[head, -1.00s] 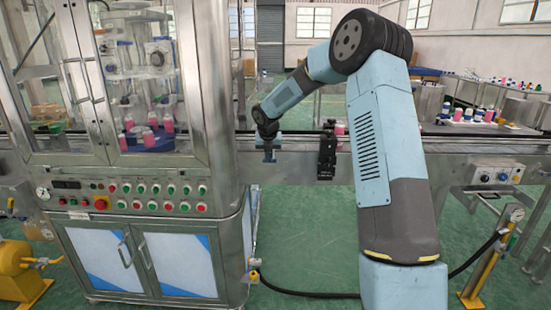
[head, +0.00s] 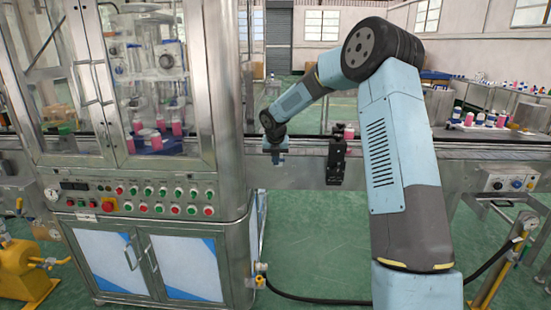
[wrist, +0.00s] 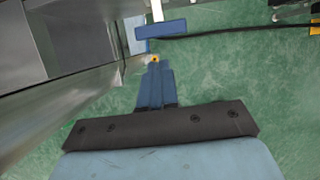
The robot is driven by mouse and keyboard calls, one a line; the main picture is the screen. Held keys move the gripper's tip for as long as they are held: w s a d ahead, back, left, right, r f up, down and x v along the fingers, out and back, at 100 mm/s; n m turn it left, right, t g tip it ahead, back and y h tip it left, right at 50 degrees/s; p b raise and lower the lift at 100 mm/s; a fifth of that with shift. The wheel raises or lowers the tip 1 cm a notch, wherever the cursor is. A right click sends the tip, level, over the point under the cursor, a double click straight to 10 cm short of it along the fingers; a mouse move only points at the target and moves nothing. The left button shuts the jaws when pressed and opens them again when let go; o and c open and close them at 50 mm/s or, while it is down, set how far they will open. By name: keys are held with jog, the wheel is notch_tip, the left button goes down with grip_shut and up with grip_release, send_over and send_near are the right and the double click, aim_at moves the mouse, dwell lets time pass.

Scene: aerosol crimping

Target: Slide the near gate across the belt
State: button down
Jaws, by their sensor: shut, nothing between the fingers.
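A black upright unit (head: 336,165) on the near side of the conveyor is probably the near gate. A pink can (head: 349,132) with a light top stands on the belt just behind it. My gripper (head: 278,152) hangs at the conveyor's near edge, left of the black unit and apart from it. The wrist view shows its blue fingers (wrist: 154,75) together, with nothing held, pointing past the metal side towards the green floor. The black unit does not show clearly in the wrist view.
The steel crimping cabinet (head: 225,150) stands close left of my gripper. The conveyor (head: 300,170) runs on to the right behind my arm. A black hose (head: 310,298) crosses the floor, and a yellow post (head: 505,260) stands at right.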

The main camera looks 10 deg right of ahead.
jog(key=s+r+m+h, duration=0.1)
jog(key=s+r+m, duration=0.7)
jog(key=s+r, duration=0.9)
jog(key=s+d+m+y, duration=0.1)
jog(key=s+d+m, duration=0.1)
jog(key=s+m, duration=1)
jog(key=s+d+r+m+t+y, duration=0.1)
jog(key=s+d+m, duration=0.2)
jog(key=s+m, duration=1)
jog(key=s, duration=1)
jog(key=shift+s+d+r+m, duration=0.2)
jog(key=shift+s+d+m, duration=0.1)
jog(key=shift+s+d, duration=0.05)
jog(key=shift+d, duration=0.1)
